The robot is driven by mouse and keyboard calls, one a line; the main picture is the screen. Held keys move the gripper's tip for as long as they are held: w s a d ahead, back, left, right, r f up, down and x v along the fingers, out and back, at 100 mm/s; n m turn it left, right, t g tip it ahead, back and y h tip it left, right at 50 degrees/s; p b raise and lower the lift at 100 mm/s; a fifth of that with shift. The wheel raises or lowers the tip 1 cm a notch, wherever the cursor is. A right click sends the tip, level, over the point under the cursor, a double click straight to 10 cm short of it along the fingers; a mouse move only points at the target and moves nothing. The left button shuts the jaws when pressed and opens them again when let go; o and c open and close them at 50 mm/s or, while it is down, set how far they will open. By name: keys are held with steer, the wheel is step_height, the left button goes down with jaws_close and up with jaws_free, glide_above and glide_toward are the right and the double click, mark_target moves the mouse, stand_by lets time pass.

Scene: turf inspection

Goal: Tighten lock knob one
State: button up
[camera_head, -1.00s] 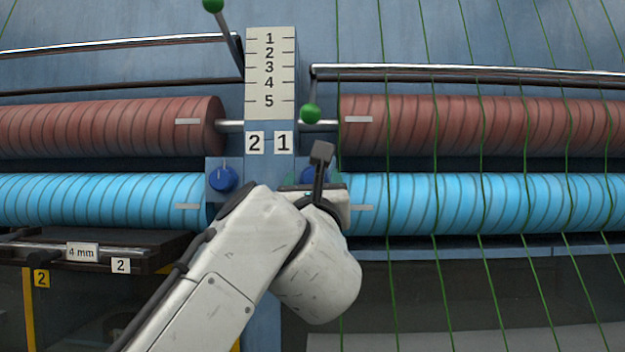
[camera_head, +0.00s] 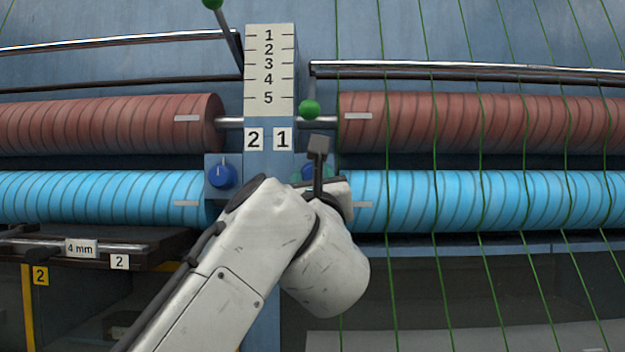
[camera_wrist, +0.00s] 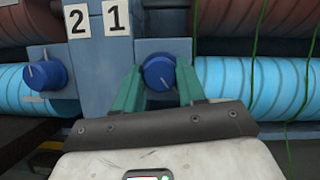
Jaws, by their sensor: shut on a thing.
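Lock knob one is the round blue knob (camera_wrist: 159,71) on the blue block under the label 1 (camera_wrist: 116,17). My gripper (camera_head: 312,178) is mostly hidden there too.
A second blue knob (camera_head: 222,176) sits left, under the label 2 (camera_head: 254,139). Red rollers (camera_head: 450,123) and light-blue rollers (camera_head: 480,202) flank the central post. A green-balled lever (camera_head: 310,109) hangs just above my gripper. Green strands (camera_head: 434,180) cross the right rollers.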

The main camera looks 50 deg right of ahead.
steer(key=n+g+y, duration=0.1)
steer(key=n+y, duration=0.1)
steer(key=n, duration=0.8)
steer(key=r+n+g+y, duration=0.1)
steer(key=n+y, duration=0.2)
steer(key=n, duration=0.6)
steer(key=n+g+y+p, duration=0.1)
steer(key=n+y, duration=0.1)
steer(key=n, duration=0.8)
steer(key=shift+s+r+n+g+y, duration=0.1)
steer(key=shift+r+n+g+y, duration=0.2)
steer(key=shift+g, duration=0.1)
steer(key=o, duration=1.1)
steer(key=shift+f, duration=0.15)
